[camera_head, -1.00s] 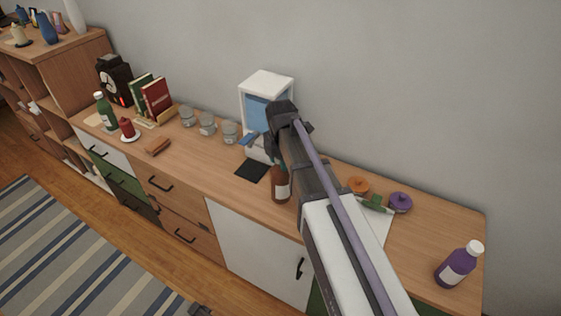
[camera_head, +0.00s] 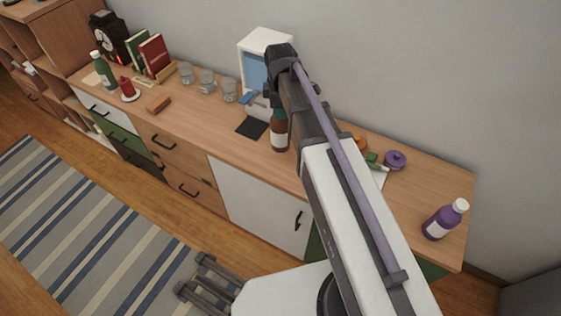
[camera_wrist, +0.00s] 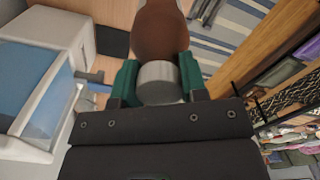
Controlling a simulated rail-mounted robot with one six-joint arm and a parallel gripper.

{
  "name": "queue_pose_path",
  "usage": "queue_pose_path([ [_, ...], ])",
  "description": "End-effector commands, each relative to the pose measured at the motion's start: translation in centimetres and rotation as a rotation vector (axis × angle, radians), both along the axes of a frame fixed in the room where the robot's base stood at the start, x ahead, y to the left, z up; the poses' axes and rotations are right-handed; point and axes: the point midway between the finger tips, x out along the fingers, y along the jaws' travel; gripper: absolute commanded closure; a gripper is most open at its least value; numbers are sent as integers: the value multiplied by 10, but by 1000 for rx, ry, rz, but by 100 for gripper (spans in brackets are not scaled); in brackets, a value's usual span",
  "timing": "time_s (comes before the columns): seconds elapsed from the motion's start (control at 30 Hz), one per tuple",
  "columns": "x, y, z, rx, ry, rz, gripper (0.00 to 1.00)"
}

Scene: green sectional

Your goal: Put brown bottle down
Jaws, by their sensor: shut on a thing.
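The brown bottle (camera_head: 279,136) has a pale label and is upright over the front part of the wooden sideboard top (camera_head: 215,124). In the wrist view the brown bottle (camera_wrist: 161,32) points away from me, its grey cap (camera_wrist: 158,82) between the two green fingers of my gripper (camera_wrist: 158,84). My gripper is shut on the bottle at its cap end. In the head view my arm hides most of the gripper. I cannot tell whether the bottle's base touches the top.
A white and blue dispenser (camera_head: 263,68) stands close behind the bottle, with a black mat (camera_head: 251,128) to the left. Several glass jars (camera_head: 207,81) stand further left. A purple bottle (camera_head: 445,219) stands at the right end.

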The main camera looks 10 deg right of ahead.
Motion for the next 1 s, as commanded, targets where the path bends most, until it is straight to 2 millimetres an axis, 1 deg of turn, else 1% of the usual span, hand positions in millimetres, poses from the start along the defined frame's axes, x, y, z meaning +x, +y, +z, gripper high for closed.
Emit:
queue_pose_path([
  [0.1, 0, 0, 0, 0, 0, -136, 100],
  [0.17, 0, 0, 0, 0, 0, -182, 100],
  [0.37, 0, 0, -3, 0, 0, -226, 100],
  [0.47, 0, 0, -19, 0, 0, -224, 100],
  [0.6, 0, 0, -55, 0, 0, -223, 100],
  [0.63, 0, 0, -61, 0, 0, -223, 100],
  [0.7, 0, 0, -68, 0, 0, -222, 100],
  [0.8, 0, 0, -65, 0, 0, -222, 100],
  [0.87, 0, 0, -69, 0, 0, -222, 100],
  [1.0, 0, 0, -97, 0, 0, -222, 100],
])
